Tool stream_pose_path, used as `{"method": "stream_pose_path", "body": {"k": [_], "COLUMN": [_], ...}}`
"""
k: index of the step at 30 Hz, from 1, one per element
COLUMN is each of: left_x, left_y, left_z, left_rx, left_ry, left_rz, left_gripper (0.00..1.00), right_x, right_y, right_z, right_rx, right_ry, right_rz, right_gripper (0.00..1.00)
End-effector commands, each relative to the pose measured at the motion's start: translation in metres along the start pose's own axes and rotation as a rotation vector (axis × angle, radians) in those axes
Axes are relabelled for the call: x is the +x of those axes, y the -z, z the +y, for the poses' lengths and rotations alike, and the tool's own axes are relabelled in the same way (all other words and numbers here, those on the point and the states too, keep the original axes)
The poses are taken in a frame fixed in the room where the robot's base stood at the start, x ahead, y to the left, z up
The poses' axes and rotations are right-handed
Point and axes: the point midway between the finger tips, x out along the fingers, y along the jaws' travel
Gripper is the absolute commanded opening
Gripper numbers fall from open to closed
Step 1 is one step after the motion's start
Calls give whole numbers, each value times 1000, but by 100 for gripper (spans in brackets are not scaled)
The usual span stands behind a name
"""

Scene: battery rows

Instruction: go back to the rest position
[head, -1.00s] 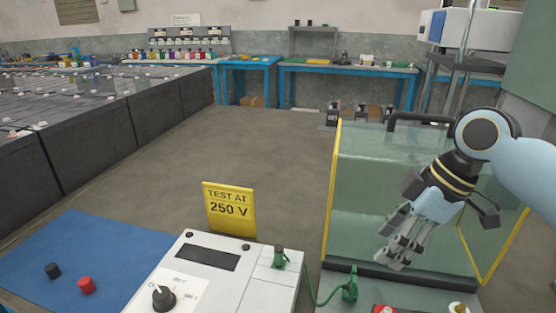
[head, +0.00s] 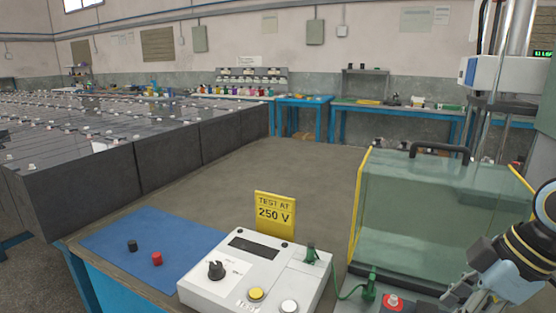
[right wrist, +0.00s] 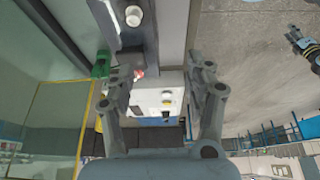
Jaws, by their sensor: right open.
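My right gripper (head: 462,296) is at the lower right of the head view, in front of the glass-sided box (head: 440,215). In the right wrist view its two fingers (right wrist: 164,82) are spread apart with nothing between them. Beyond the fingers that view shows the white test unit (right wrist: 160,104), which also stands at the bottom middle of the head view (head: 225,270). A dark gripper, seemingly my left one (right wrist: 300,42), shows small at the right edge of the wrist view; its jaws are too small to judge.
A yellow "TEST AT 250 V" sign (head: 275,214) stands behind the test unit. A blue mat (head: 125,238) holds a black cap (head: 132,246) and a red cap (head: 157,258). A green plug (head: 369,288) and a red button (head: 393,302) sit before the box. Dark battery rows (head: 160,155) stand left.

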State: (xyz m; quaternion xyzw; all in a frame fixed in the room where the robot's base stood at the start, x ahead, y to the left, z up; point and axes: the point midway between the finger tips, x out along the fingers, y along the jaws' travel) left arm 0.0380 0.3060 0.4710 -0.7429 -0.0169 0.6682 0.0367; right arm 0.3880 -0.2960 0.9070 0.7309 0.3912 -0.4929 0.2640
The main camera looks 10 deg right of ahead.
Motion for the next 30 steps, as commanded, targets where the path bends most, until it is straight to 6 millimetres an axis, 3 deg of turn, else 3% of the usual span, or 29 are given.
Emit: {"method": "stream_pose_path", "body": {"k": [16, 23, 30], "left_x": [0, 0, 0], "left_y": [-10, -11, -10], "left_z": [0, 0, 0], "left_rx": [1, 1, 1], "left_ry": [1, 1, 0], "left_rz": [-17, -18, -17], "left_gripper": [40, 40, 40], "right_x": [23, 14, -10], "right_y": [-26, -45, -67], "right_z": [-79, -116, -147], "right_rx": [334, 565, 812], "right_ry": [-136, -248, -381], "right_rz": [-77, -100, -116], "right_gripper": [54, 54, 54]}}
